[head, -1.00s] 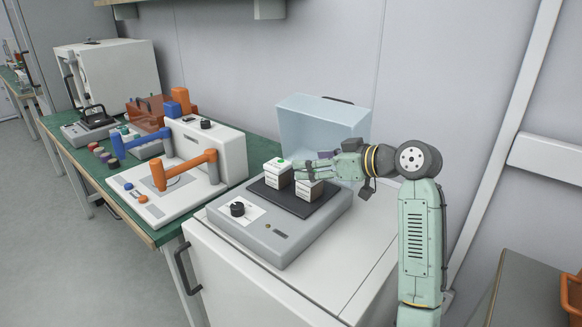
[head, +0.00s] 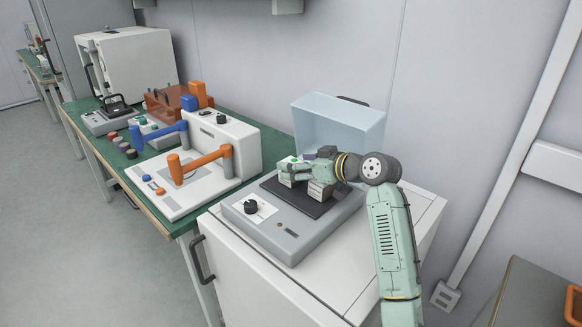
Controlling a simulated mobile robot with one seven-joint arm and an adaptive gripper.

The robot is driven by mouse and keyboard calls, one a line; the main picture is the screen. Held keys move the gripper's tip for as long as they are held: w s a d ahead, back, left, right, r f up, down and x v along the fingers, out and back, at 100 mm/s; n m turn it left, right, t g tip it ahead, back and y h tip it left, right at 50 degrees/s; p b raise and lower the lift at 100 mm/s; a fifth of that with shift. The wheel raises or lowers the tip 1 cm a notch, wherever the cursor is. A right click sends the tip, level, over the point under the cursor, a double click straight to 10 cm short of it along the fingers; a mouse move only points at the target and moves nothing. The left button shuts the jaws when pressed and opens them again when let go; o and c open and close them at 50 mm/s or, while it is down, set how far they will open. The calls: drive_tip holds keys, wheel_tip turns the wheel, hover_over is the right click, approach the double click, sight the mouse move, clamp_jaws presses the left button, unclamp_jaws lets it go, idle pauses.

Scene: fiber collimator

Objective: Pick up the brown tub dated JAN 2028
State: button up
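Several small round tubs stand in a row on the green bench at the left, near its front edge. One dark, brownish tub (head: 131,153) is at the near end of the row. The dates on the tubs are too small to read, so I cannot tell which says JAN 2028. My gripper (head: 291,170) is far to the right of the tubs, low over the grey device, at a white box (head: 286,180). Its fingers overlap the box in the picture. I cannot tell whether they are open or shut, or touch it.
The grey device (head: 250,232) has a dark pad, a black knob and a raised clear lid (head: 338,120). A second white box (head: 321,192) is beneath my wrist. A white machine with blue and orange handles (head: 188,163) stands between the tubs and the device. Floor at left is clear.

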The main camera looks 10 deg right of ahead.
drive_tip(key=shift+w+a+f, duration=0.1)
drive_tip(key=shift+w+f, duration=0.05)
drive_tip(key=shift+w, duration=0.1)
drive_tip(key=shift+c, duration=0.3)
drive_tip(key=c, duration=1.3)
drive_tip(key=shift+o, duration=0.2)
